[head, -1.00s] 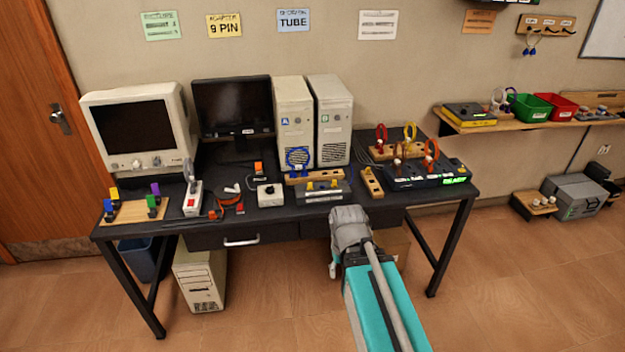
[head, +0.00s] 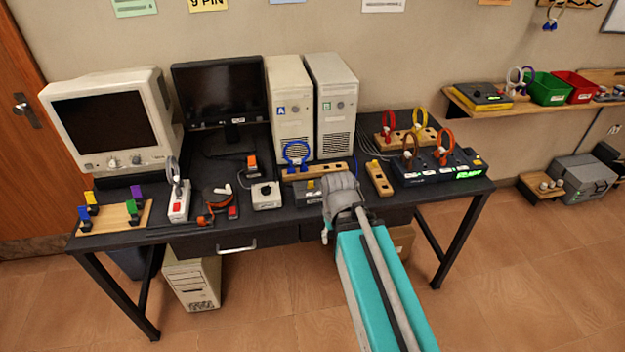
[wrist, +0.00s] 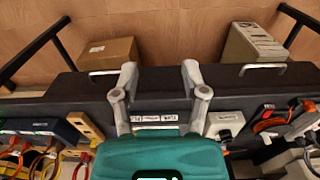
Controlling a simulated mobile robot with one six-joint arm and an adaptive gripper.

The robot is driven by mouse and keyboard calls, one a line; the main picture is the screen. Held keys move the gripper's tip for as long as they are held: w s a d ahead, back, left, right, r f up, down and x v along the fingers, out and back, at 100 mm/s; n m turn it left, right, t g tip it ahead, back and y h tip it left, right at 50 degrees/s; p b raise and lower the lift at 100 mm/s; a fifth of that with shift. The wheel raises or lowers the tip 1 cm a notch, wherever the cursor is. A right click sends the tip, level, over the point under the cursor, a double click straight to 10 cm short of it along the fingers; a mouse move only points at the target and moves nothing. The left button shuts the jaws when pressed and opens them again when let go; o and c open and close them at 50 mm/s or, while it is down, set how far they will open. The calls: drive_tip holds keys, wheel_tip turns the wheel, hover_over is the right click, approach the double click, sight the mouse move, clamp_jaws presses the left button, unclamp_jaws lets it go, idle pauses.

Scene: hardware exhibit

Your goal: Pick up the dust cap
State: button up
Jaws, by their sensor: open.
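I cannot pick out the dust cap with certainty in either view. A dark grey box (head: 308,193) stands at the table's front edge, with a small yellow piece (head: 310,184) on it. My gripper (head: 342,195) hides the box's right part in the head view. In the wrist view my gripper (wrist: 158,70) has its two fingers spread wide, with nothing between the tips. A labelled strip (wrist: 155,118) shows between the finger bases, beyond the teal gripper body.
The dark table (head: 250,235) is crowded. A wooden block (head: 379,179) and a black device (head: 435,172) with looped cables stand right of my gripper. A white box (head: 265,196) stands left. Two PC towers (head: 331,105) and monitors stand behind.

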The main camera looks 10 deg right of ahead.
drive_tip(key=shift+w+a, duration=0.15)
drive_tip(key=shift+w, duration=0.15)
wheel_tip(320, 180, up, 8)
drive_tip(key=m+p, duration=0.8)
drive_tip(key=m, duration=1)
hover_over(310, 181)
drive_tip(key=shift+w+f, duration=0.1)
drive_tip(key=shift+f, duration=0.05)
drive_tip(key=shift+f, duration=0.1)
wheel_tip(310, 181, down, 8)
drive_tip(key=b, duration=0.9)
drive_tip(key=shift+f, duration=0.2)
drive_tip(key=shift+f, duration=0.15)
